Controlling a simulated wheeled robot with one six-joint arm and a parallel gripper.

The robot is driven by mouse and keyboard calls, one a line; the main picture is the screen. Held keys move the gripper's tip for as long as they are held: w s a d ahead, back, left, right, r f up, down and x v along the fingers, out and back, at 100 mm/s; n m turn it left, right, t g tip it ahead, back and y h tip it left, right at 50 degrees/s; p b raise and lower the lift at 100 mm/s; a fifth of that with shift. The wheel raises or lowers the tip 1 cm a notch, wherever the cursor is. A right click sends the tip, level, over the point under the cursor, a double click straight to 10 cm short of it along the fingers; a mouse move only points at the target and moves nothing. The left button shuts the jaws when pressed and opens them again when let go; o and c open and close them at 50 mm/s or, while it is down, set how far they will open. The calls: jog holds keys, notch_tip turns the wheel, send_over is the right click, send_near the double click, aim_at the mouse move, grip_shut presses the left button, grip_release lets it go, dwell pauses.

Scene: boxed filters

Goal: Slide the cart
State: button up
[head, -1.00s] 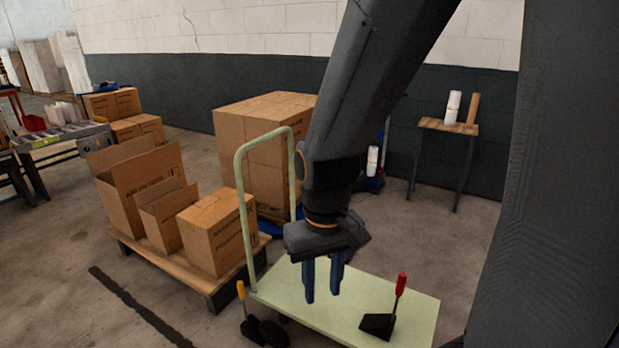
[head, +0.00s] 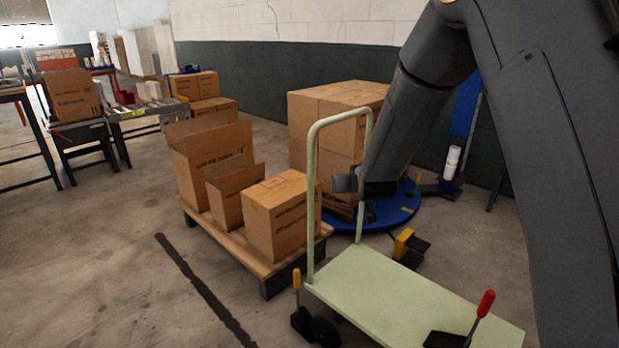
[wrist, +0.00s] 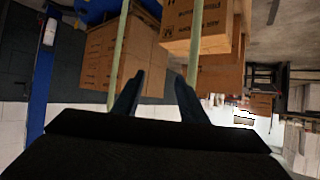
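The pale green cart (head: 400,288) stands on the concrete floor at lower centre right in the head view. Its hoop handle (head: 312,205) rises at the end nearer the cartons. In the wrist view, the picture is upside down and the handle's uprights (wrist: 117,60) show at either side of centre. My gripper (wrist: 158,84) is open, its two dark fingers apart with nothing between them. In the head view, my wrist is close to the handle's right upright; the fingers are not clear there, and I cannot tell if they touch it.
A low wooden platform (head: 250,255) with several cartons (head: 277,215) stands left of the cart. A large carton stack (head: 310,130) on a blue round base (head: 400,215) is behind. A red-handled lever (head: 486,303) and a yellow-handled one (head: 297,278) are at the cart.

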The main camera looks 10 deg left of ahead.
aim_at(311, 172)
jog(key=w+a+f+t+y+b, duration=0.1)
jog(key=w+a, duration=0.1)
jog(key=a, duration=0.1)
jog(key=w+a+t+b, duration=0.1)
jog(key=w+a+t, duration=0.1)
jog(key=w+a, duration=0.1)
jog(key=w+a+f+n+t+y+b, duration=0.1)
jog(key=w+a, duration=0.2)
jog(key=a, duration=0.1)
jog(key=shift+w+f+t+y, duration=0.15)
jog(key=shift+f+t+y, duration=0.15)
jog(key=shift+f+t, duration=0.1)
jog(key=shift+w+a+r+t+b, duration=0.1)
jog(key=shift+w+a+t+b, duration=0.2)
jog(key=shift+a, duration=0.15)
jog(key=x, duration=0.7)
jog(key=shift+w+a+b, duration=0.1)
jog(key=shift+w+b, duration=0.15)
jog(key=shift+b, duration=0.1)
grip_shut()
